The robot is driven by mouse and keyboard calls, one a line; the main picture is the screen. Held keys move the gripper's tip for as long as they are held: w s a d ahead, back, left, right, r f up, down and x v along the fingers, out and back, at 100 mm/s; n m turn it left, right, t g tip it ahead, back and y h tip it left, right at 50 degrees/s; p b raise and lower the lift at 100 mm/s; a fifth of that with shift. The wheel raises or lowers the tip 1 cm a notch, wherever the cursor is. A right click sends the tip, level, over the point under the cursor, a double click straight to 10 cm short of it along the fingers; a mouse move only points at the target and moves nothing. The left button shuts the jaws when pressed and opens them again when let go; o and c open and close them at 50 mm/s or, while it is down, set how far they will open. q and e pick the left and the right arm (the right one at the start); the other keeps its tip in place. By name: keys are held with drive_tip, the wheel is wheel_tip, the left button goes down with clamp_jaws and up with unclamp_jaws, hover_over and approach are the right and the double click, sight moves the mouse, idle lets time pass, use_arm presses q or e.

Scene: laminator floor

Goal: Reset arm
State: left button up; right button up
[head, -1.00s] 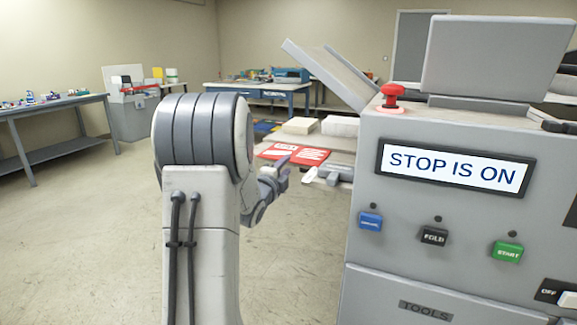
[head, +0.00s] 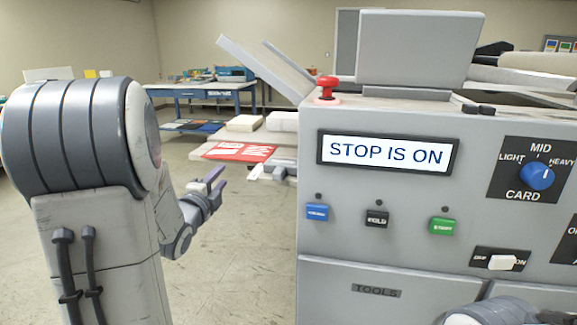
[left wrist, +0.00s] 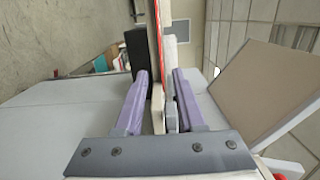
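My left gripper (head: 213,181) has purple fingers and hangs left of the grey laminator (head: 345,235), beside its feed end. In the left wrist view (left wrist: 160,78) the two fingers stand apart. Pale and grey pieces show in the gap between them; I cannot tell whether they touch the fingers. The laminator's screen (head: 387,152) reads STOP IS ON. A red stop button (head: 327,87) sits on its top left corner. Part of my right arm shows at the bottom right edge; its gripper is not in view.
Red printed sheets (head: 238,151) lie on a shelf just beyond my left gripper. Blue, black and green buttons (head: 443,226) and a blue card knob (head: 537,175) are on the front panel. A blue table (head: 205,93) stands at the back. The floor at left is clear.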

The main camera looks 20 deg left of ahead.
use_arm(q)
drive_tip(key=d+f+n+g+h, duration=0.2)
drive_tip(key=d+f+n+g, duration=0.45)
drive_tip(key=d+f, duration=0.4)
drive_tip(key=s+d+f+n+g+h, duration=0.1)
drive_tip(key=s+d+f+n+g, duration=0.35)
drive_tip(key=s+d, duration=0.25)
drive_tip(key=s+d+f+n+g+h, duration=0.2)
drive_tip(key=s+d+f+n+g, duration=0.25)
drive_tip(key=s+d, duration=0.35)
drive_tip(key=s+d+r+m+g, duration=0.1)
drive_tip(key=s+d+r+m, duration=0.25)
drive_tip(key=s+d, duration=0.25)
drive_tip(key=s+d+r+m+g, duration=0.1)
drive_tip(key=s+d+r+m, duration=0.1)
drive_tip(key=s+d+m, duration=0.35)
wheel_tip(320, 180, up, 20)
drive_tip(key=s+d+n+p, duration=0.1)
drive_tip(key=p, duration=1.9)
drive_tip(key=shift+s+r+h+p, duration=0.2)
drive_tip(key=shift+s+h+p, duration=0.1)
drive_tip(key=shift+p, duration=0.05)
